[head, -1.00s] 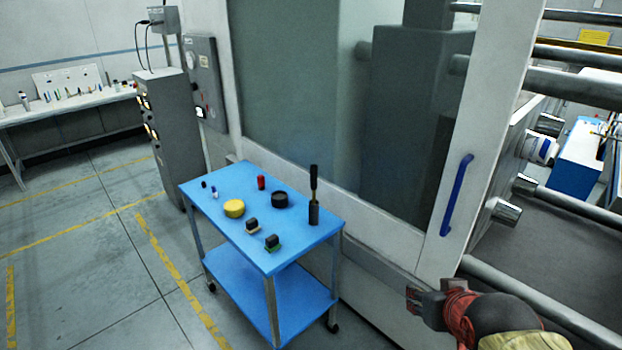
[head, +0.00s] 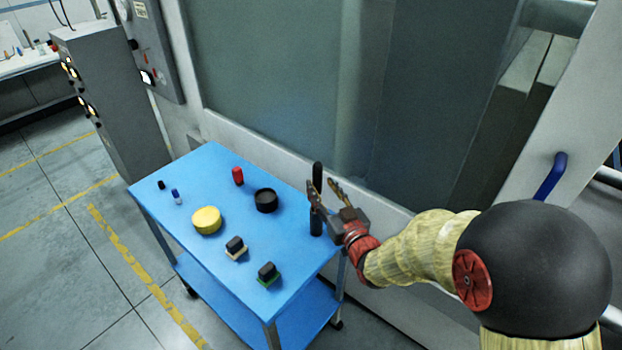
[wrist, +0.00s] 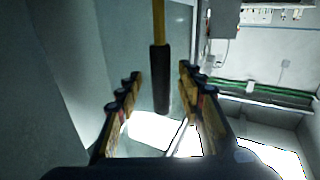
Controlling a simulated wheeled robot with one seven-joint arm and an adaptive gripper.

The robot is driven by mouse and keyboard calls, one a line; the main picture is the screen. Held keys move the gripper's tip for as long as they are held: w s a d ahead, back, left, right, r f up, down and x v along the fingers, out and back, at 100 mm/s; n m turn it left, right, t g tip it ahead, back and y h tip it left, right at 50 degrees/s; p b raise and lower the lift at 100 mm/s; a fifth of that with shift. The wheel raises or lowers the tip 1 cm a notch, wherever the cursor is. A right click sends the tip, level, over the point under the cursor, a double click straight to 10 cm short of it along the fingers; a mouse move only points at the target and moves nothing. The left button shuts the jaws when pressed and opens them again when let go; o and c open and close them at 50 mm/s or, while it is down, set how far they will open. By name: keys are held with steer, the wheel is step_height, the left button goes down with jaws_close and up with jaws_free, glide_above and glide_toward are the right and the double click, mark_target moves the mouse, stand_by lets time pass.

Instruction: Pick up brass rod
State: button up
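A slim tool stands upright near the right edge of the blue table. In the head view it looks dark, with a black upper end (head: 317,174) and a dark lower part (head: 316,226); my gripper partly covers its middle. My gripper (head: 325,188) is open at the tool, one finger on each side in the wrist view (wrist: 160,74). I see no contact, and the exact depth is unclear.
The blue table (head: 190,264) also holds a black round piece (head: 266,201), a red cylinder (head: 238,176), a yellow disc (head: 206,221), two small dark blocks and small pieces at the left. A machine's glass panel (head: 280,80) rises close behind the table.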

steer(key=shift+w+a, duration=0.35)
steer(key=shift+w, duration=0.25)
steer(key=b+x, duration=0.1)
steer(key=x, duration=0.5)
steer(key=shift+w+f+b, duration=0.25)
steer(key=shift+f+b, duration=0.1)
steer(key=shift+f, duration=0.05)
steer(key=shift+a, duration=0.15)
steer(key=shift+c, duration=1.2)
jaws_close()
steer(key=shift+r, duration=0.1)
